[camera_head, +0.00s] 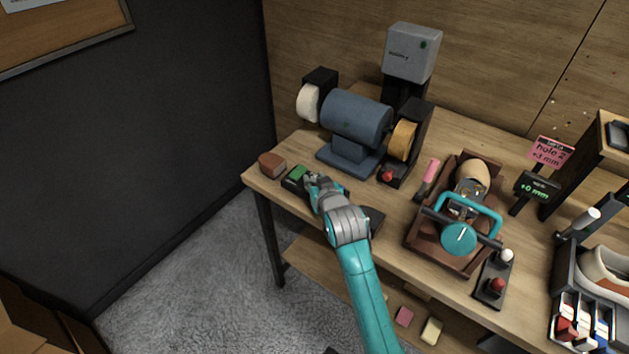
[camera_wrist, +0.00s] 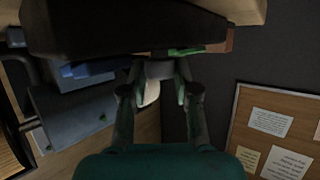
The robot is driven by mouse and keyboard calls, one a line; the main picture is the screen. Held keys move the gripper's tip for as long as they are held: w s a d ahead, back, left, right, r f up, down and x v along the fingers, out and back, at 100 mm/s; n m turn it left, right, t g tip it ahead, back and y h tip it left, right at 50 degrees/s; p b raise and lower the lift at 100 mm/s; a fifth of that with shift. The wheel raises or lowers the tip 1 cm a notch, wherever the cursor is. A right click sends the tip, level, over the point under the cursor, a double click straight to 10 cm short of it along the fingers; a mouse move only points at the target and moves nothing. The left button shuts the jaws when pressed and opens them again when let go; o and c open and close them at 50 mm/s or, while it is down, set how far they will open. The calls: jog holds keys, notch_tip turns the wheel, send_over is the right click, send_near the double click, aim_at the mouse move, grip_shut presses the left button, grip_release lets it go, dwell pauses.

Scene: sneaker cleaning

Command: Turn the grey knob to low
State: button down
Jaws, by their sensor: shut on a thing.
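The grey knob (camera_wrist: 159,69) shows in the wrist view on the face of a dark control box (camera_wrist: 110,25). My gripper (camera_wrist: 158,82) has its two fingers on either side of the knob and is shut on it. In the head view my gripper (camera_head: 317,184) is at the table's front edge, over the dark box, whose green part (camera_head: 299,173) shows just left of the fingers. The knob is hidden there by my gripper and arm. I cannot read the knob's setting or any marks around it.
A blue bench grinder (camera_head: 355,118) with a white wheel (camera_head: 309,102) and a tan wheel (camera_head: 403,138) stands behind my gripper. A brown block (camera_head: 272,164) lies to the left. A brown clamp fixture (camera_head: 440,243) with a teal handle stands to the right. Open floor lies in front.

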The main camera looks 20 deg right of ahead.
jog(key=shift+d+n+y, duration=0.15)
jog(key=shift+n+y, duration=0.95)
jog(key=shift+y, duration=0.4)
jog(key=c, duration=0.9)
grip_release()
jog(key=shift+o, duration=0.2)
jog(key=v, duration=1.2)
jog(key=shift+r, duration=0.1)
